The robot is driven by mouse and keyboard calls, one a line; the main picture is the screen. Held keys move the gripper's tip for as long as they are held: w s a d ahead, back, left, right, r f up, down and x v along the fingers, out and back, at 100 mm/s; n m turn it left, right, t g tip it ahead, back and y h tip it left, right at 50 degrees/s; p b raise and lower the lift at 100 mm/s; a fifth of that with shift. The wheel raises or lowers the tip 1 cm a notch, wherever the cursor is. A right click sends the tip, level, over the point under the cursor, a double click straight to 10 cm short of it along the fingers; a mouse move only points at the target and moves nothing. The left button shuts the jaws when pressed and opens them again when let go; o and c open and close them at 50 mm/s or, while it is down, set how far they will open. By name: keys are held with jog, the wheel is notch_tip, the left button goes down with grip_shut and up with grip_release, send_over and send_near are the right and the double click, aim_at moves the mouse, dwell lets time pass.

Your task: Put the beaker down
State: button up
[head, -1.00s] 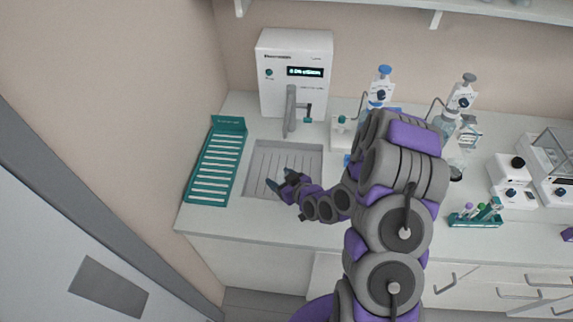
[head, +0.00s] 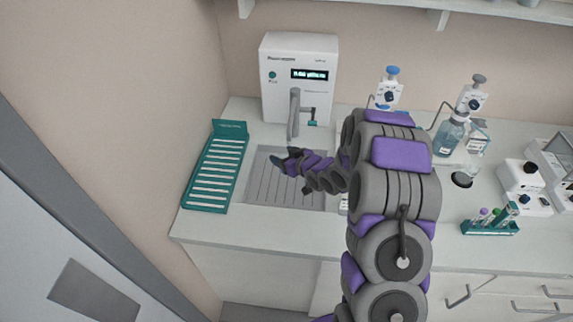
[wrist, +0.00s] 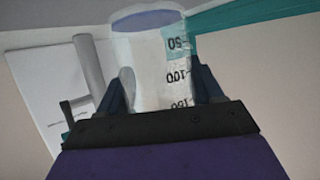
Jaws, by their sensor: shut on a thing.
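The beaker (wrist: 152,75) is clear, with graduation marks that appear upside down in the wrist view. It stands between the two dark fingers of my gripper (wrist: 163,92), which is shut on it. In the head view my gripper (head: 282,162) is over the back part of the grey ribbed drain tray (head: 262,188), just below and in front of the dispenser tap (head: 294,112). The beaker cannot be made out there. Whether it touches the tray cannot be told.
The white dispenser (head: 299,60) stands behind the tray. A teal slotted rack (head: 214,172) lies to the left. Bottles with dispenser tops (head: 450,135) and a teal tube rack (head: 490,228) are to the right. The counter front (head: 215,232) is clear.

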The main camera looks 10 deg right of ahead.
jog(key=w, duration=0.2)
jog(key=shift+w+f, duration=0.1)
jog(key=shift+w, duration=0.3)
jog(key=f, duration=0.1)
jog(key=d+f+b, duration=0.1)
jog(key=f, duration=0.1)
jog(key=shift+f, duration=0.15)
jog(key=shift+d+f, duration=0.2)
jog(key=shift+d, duration=0.05)
jog(key=shift+f, duration=0.25)
notch_tip(320, 180, down, 2)
jog(key=shift+a+f+b, duration=0.15)
jog(key=shift+b, duration=0.25)
jog(key=shift+a+f, duration=0.2)
jog(key=shift+f, duration=0.05)
jog(key=shift+a, duration=0.15)
jog(key=o, duration=1)
jog(key=shift+d, duration=0.4)
jog(key=shift+a, duration=0.15)
